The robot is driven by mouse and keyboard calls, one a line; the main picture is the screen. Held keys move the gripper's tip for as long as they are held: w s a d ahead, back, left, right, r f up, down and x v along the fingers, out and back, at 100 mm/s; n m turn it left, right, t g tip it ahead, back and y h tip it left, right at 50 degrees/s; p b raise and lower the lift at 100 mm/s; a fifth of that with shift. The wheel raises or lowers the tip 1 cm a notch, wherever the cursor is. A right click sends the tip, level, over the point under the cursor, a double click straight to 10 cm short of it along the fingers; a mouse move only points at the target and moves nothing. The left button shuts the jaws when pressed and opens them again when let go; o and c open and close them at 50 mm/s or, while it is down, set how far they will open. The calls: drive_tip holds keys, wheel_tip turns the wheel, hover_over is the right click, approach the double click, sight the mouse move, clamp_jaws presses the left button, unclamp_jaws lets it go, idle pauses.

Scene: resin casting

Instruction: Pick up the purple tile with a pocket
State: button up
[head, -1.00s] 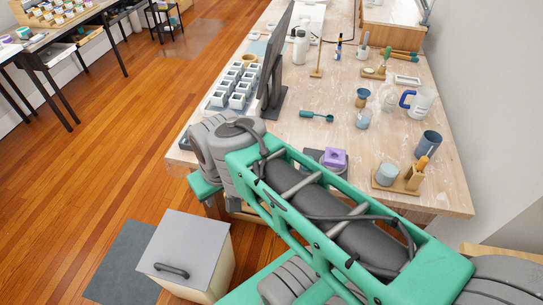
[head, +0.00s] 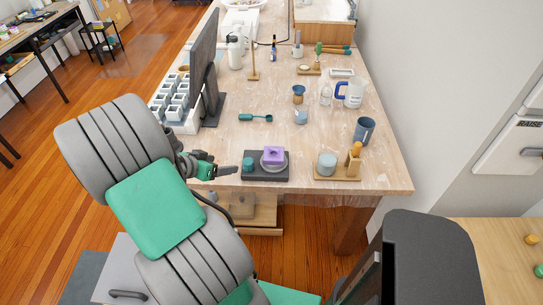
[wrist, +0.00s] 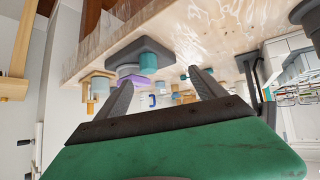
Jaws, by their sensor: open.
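The purple tile (head: 273,155) lies on a round grey disc on a dark tray (head: 265,178) near the front edge of the workbench. Its pocket is too small to make out clearly. In the wrist view the purple tile (wrist: 139,80) shows beyond the left finger, beside the dark tray (wrist: 140,50). My gripper (head: 232,171) is at the bench's front edge, just left of the tray, apart from the tile. In the wrist view my gripper (wrist: 165,92) has its two fingers spread, with nothing held between them.
A teal cup (head: 249,165) shares the tray beside the tile. A wooden stand (head: 337,174) with a grey-blue cup is to the right. A monitor (head: 204,70) and white moulds (head: 172,100) stand at left. A teal scoop (head: 256,118) lies behind the tray.

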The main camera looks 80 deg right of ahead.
sight(277, 153)
drive_tip(key=o, duration=0.4)
drive_tip(key=s+d+m+g, duration=0.1)
drive_tip(key=s+d, duration=0.1)
drive_tip(key=s, duration=0.1)
drive_tip(key=s+d+f+m+g+h, duration=0.1)
drive_tip(key=s+d, duration=0.1)
drive_tip(key=s, duration=0.2)
drive_tip(key=s+d+m+g, duration=0.1)
drive_tip(key=s+d, duration=0.1)
drive_tip(key=s, duration=0.1)
drive_tip(key=shift+s+d+f+m+g+h, duration=0.2)
drive_tip(key=shift+d+f+m+g+h, duration=0.1)
drive_tip(key=shift+g+h, duration=0.1)
drive_tip(key=p+x, duration=0.1)
drive_tip(key=x, duration=0.6)
drive_tip(key=shift+w+d+f+p, duration=0.1)
drive_tip(key=shift+w+d+p, duration=0.05)
drive_tip(key=shift+p, duration=0.2)
drive_tip(key=shift+c, duration=0.4)
drive_tip(key=c, duration=1.1)
